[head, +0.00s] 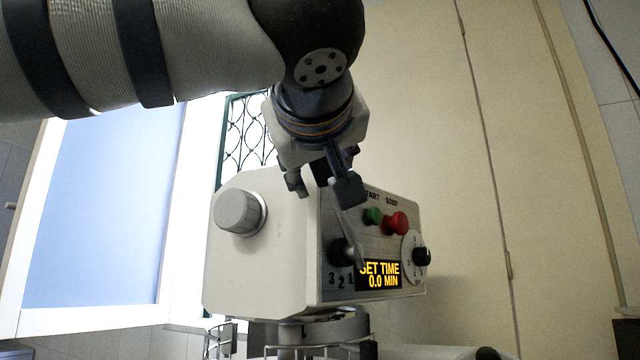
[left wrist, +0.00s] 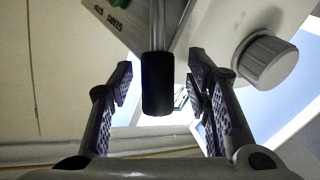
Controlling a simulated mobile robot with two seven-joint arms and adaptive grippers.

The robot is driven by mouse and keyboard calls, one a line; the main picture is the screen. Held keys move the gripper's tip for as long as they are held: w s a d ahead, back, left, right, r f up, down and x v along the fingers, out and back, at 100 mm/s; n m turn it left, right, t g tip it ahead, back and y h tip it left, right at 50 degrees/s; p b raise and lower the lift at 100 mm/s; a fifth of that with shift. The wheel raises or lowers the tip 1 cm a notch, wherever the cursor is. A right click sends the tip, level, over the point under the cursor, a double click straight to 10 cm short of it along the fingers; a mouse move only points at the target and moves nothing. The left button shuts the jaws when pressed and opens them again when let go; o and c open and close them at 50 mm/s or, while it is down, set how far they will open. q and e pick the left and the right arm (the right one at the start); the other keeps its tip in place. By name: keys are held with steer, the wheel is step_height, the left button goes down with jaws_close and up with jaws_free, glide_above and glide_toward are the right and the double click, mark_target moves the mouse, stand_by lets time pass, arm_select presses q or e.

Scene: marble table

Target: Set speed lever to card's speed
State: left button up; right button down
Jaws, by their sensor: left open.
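The mixer-like machine (head: 262,255) has a front panel with a speed lever (head: 346,222) beside the numbers 3, 2, 1. The lever's metal rod slants upward from the panel. Its black grip (left wrist: 158,85) shows in the left wrist view between the fingers, with a gap on each side. My left gripper (head: 321,186) is open around the grip, reaching down from above; its fingers partly hide the lever in the head view. Which number the lever marks is unclear. No card is in view. My right gripper is not in view.
The panel also has a green start button (head: 373,215), a red stop button (head: 396,223), a display (head: 379,275) reading SET TIME 0.0 MIN, and a dial with a black knob (head: 421,257). A large grey knob (head: 240,212) sticks out of the machine's side, left of my gripper.

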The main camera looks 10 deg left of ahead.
arm_select(q)
steer(key=shift+w, duration=0.3)
steer(key=shift+s+d+r, duration=0.1)
steer(key=shift+s+r, duration=0.1)
steer(key=shift+s, duration=0.55)
steer(key=c, duration=0.4)
steer(key=shift+w, duration=0.1)
jaws_close()
steer(key=shift+w+d+r+m+g, duration=0.3)
steer(key=shift+w+d+m+g, duration=0.1)
steer(key=shift+w+m+g, duration=0.15)
steer(key=shift+o, duration=2)
jaws_free()
steer(key=shift+w, duration=0.25)
